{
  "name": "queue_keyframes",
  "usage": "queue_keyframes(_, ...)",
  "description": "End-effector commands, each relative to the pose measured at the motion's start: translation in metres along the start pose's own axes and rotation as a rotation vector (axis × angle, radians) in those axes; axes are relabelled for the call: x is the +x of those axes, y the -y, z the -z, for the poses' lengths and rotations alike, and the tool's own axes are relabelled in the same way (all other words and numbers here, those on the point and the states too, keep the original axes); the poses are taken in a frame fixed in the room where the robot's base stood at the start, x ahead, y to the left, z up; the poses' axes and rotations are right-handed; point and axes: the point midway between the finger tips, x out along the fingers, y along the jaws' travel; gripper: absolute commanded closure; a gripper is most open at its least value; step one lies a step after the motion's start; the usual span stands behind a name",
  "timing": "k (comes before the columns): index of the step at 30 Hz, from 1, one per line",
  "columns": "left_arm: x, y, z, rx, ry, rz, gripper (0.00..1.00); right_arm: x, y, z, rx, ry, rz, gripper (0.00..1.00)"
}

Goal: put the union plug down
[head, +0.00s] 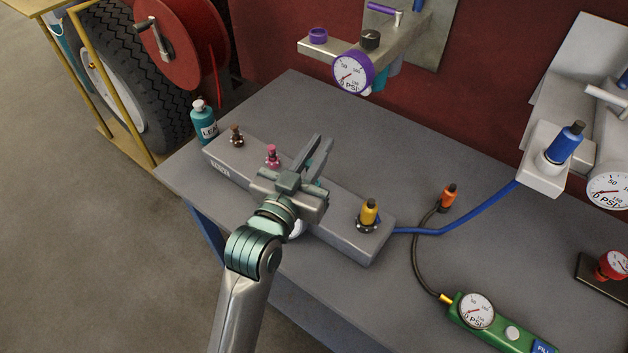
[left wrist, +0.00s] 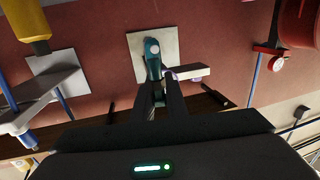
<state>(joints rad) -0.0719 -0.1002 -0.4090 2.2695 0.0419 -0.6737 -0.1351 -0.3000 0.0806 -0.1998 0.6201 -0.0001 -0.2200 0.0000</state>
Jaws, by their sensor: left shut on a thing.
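My left gripper (head: 314,148) is above the long grey block (head: 345,238) on the bench, its fingers pointing toward the back wall. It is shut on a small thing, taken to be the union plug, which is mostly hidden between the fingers. In the left wrist view the fingers (left wrist: 160,92) are close together, with little of the held thing visible. A bit of teal shows under the fingers in the head view; I cannot tell what it belongs to. My right gripper is not in view.
The block carries a brown plug (head: 236,135), a pink plug (head: 272,155) and a yellow plug (head: 369,213). A teal bottle (head: 203,122) stands behind its left end. An orange-capped fitting (head: 448,197), blue hose (head: 465,221) and green gauge unit (head: 505,338) lie right. The bench (head: 330,120) behind is clear.

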Motion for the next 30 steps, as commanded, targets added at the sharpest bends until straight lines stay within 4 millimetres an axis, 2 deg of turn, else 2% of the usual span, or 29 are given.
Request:
queue_keyframes(1,0.004,-0.018,0.004,0.001,0.0,-0.039,1.0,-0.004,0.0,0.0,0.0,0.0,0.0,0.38)
queue_keyframes(3,0.008,-0.041,0.006,0.005,0.0,-0.085,1.0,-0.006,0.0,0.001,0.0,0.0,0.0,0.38)
queue_keyframes(6,0.011,-0.067,0.007,0.011,0.002,-0.139,1.0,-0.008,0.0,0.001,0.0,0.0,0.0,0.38)
queue_keyframes(11,0.013,-0.09,0.009,0.016,0.003,-0.188,1.0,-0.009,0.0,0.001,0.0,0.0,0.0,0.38)
queue_keyframes(23,0.013,-0.096,0.008,0.018,0.004,-0.199,1.0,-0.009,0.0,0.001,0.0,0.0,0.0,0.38)
queue_keyframes(30,0.018,-0.084,0.001,0.021,0.006,-0.199,1.0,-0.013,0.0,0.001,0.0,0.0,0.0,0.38)
